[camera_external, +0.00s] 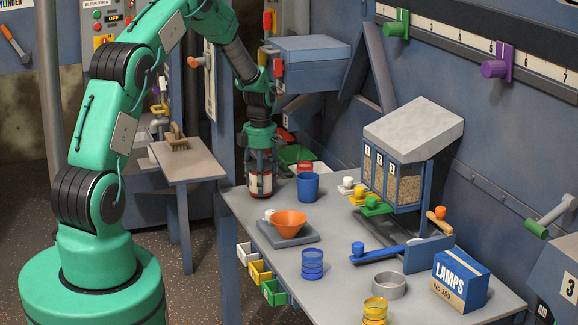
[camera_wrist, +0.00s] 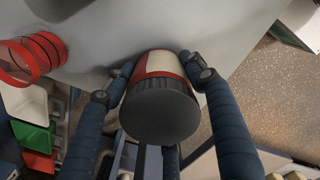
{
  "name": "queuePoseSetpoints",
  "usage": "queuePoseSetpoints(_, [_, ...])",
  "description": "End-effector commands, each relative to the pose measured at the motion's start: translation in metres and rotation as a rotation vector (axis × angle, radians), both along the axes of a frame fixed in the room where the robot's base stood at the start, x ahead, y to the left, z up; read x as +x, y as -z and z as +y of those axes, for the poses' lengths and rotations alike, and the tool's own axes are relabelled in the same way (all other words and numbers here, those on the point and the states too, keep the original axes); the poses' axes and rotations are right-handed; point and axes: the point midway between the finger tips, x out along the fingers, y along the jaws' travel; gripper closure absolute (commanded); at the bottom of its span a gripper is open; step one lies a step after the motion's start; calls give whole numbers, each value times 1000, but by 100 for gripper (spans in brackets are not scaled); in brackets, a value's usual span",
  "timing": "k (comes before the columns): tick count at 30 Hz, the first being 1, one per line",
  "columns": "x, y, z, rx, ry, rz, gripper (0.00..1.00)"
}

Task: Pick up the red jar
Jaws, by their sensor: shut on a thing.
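A jar (camera_external: 260,184) with a red-and-white label is at the back left corner of the table. In the wrist view the same jar (camera_wrist: 160,108) shows its dark ribbed round lid facing the camera, with the label beyond it. My gripper (camera_external: 259,172) points down and is shut on this jar. In the wrist view its dark fingers close around the jar's sides. The jar looks upright; I cannot tell whether it touches the table.
A blue cup (camera_external: 308,186) stands just right of the jar. An orange funnel bowl (camera_external: 289,222) on a grey base is in front. A ribbed blue cup (camera_external: 312,264) and hopper box (camera_external: 398,170) are further right. A red ringed thing (camera_wrist: 36,57) shows in the wrist view.

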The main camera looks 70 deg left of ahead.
Motion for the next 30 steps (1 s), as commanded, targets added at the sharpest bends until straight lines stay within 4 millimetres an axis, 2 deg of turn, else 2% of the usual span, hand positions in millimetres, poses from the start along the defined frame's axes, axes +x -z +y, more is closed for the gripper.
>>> queuePoseSetpoints(7, [1,-34,1,3,0,-3,84])
queuePoseSetpoints(30, [-97,-42,-89,1,0,-1,84])
